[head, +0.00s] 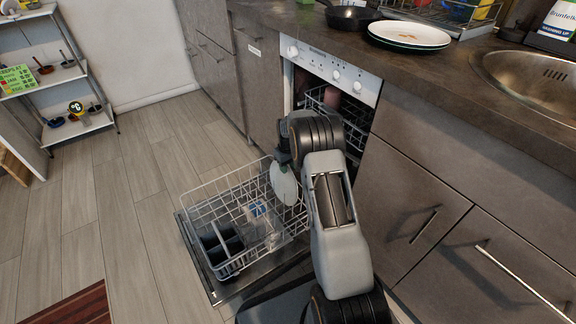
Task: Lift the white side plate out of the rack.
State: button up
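The white side plate (286,185) stands on edge, slightly tilted, at the right end of the pulled-out wire rack (205,207). Its lower part overlaps the rack's wires, and I cannot tell whether it still touches the rack floor. My gripper (284,160) points down at the plate's top edge, and the two meet or overlap in the picture. The fingers are small and dark and partly covered by my wrist, so I cannot tell whether they are closed on the plate.
The dishwasher door (213,288) lies open under the rack, with dark cups (222,243) at the rack's front. The upper rack (330,103) sits inside the machine. The counter (450,70) overhangs at the right, bearing a larger plate (408,35).

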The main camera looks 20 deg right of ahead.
grip_shut()
dwell(0.4)
notch_tip(320, 180, up, 14)
jog(key=p, duration=1)
